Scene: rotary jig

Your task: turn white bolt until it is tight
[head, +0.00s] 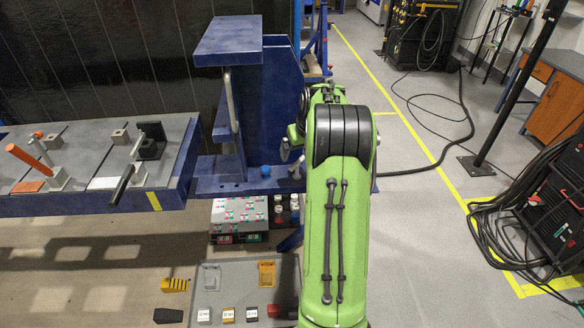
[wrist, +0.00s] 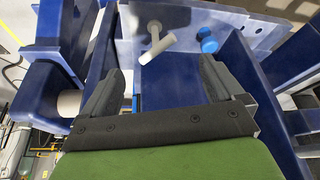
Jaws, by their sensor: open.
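The white bolt (wrist: 157,45) is a pale rod with a rounded end, sticking out of the blue plate in the wrist view. In the head view it shows small (head: 297,170) on the blue ledge, just left of my green arm. A blue bolt (wrist: 208,41) sits to its right in the wrist view; it also shows in the head view (head: 265,171). My gripper (wrist: 162,68) is open with nothing between its fingers. The white bolt is ahead of the fingertips, apart from them.
The blue jig frame (head: 266,100) rises behind the ledge. A blue fixture table (head: 90,204) with clamps and an orange handle is at left. A control box (head: 239,211) and a grey panel (head: 240,285) stand below.

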